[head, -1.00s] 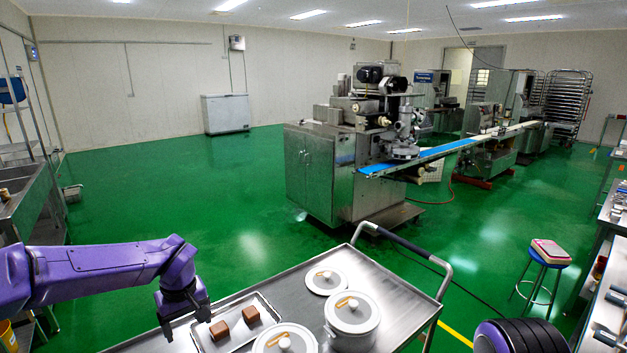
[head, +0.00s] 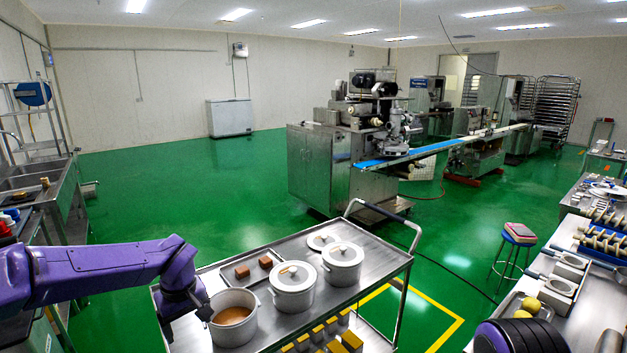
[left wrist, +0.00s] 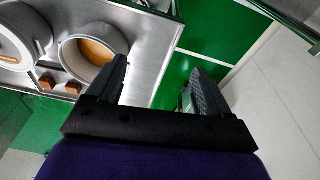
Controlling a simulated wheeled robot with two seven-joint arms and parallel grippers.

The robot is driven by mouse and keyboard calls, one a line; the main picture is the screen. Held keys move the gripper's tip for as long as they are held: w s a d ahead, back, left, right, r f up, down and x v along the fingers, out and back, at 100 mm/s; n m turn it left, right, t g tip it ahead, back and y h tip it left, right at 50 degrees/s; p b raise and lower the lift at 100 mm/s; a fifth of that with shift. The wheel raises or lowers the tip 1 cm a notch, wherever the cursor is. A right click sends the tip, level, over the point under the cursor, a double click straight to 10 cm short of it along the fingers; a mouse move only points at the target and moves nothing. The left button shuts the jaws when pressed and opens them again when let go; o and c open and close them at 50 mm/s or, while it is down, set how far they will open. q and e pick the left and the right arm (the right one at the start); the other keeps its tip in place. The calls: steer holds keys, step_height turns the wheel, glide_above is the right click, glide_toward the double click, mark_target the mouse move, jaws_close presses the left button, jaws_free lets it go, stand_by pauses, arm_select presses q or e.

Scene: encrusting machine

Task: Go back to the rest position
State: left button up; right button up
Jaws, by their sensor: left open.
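My left gripper (head: 188,322) hangs at the left edge of the steel cart (head: 375,262), beside an open pot with light brown contents (head: 233,316). In the left wrist view the gripper (left wrist: 162,78) is open, its two dark fingers apart with nothing between them. The open pot also shows there (left wrist: 92,50), left of the fingers. I cannot tell whether the gripper touches the cart or pot. My right gripper is not in view; only a dark ribbed part of my right arm shows at the bottom right.
Two lidded pots (head: 292,290) and a tray with brown blocks (head: 240,284) stand on the cart. Yellow blocks (head: 318,334) are at its lower part. A steel counter (head: 560,240) and a stool (head: 518,234) are at right, a sink (head: 30,180) at left. Green floor behind the cart is clear.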

arm_select(q)
steer(key=s+a+f+n+t+y+b, duration=0.2)
steer(key=s+f+n+y+b, duration=0.1)
steer(key=f, duration=0.7)
steer(key=s+a+f+n+t+y+b, duration=0.2)
steer(key=s+f+y, duration=0.15)
steer(key=f, duration=0.55)
steer(key=s+d+f+m+g+h+b, duration=0.1)
steer(key=s+f+b, duration=0.4)
steer(key=s+f, duration=0.6)
steer(key=s+d+f+m+g+h+b, duration=0.1)
steer(key=s+f+m+h+b, duration=0.2)
steer(key=s+f, duration=0.8)
steer(key=s+m+b, duration=0.1)
steer(key=s+m, duration=0.1)
steer(key=s, duration=0.4)
steer(key=shift+s+f+m+b, duration=0.35)
steer(key=shift+s+f+m, duration=0.05)
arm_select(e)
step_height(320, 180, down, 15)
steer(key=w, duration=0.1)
